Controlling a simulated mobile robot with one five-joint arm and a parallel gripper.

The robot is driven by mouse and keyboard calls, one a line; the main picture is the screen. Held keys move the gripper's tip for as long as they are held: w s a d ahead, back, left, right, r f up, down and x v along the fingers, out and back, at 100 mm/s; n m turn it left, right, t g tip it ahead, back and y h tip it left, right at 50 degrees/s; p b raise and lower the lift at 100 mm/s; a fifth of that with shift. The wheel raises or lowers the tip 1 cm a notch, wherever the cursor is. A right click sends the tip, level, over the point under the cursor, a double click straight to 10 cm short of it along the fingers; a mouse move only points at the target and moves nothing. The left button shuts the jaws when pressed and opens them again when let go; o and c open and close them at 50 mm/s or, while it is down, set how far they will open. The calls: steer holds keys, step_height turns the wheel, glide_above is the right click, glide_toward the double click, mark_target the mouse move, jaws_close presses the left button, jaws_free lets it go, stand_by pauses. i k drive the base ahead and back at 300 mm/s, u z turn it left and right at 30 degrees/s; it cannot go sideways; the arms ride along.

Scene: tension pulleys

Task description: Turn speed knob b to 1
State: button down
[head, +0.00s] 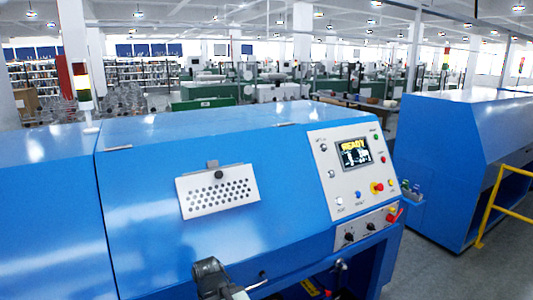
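The blue machine (140,220) has a sloped light control panel (341,190) at its right end. On the lower strip of the panel are two small black knobs, a left one (349,237) and a right one (371,227). Their labels and pointer positions are too small to read, so I cannot tell which is speed knob b. A dark grey jointed part with a pale link shows at the bottom edge, left of the knobs and apart from them. It looks like my arm's end, but its fingers are not clear.
A lit display (354,153) reads READY. A red-and-yellow stop button (377,188) and a red lever switch (393,215) sit near the knobs. A perforated plate (217,192) is on the cover. A second blue machine (455,160) and yellow rail (490,205) stand right, across grey floor.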

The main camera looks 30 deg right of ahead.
mark_target(349, 237)
steer(key=z, duration=1.5)
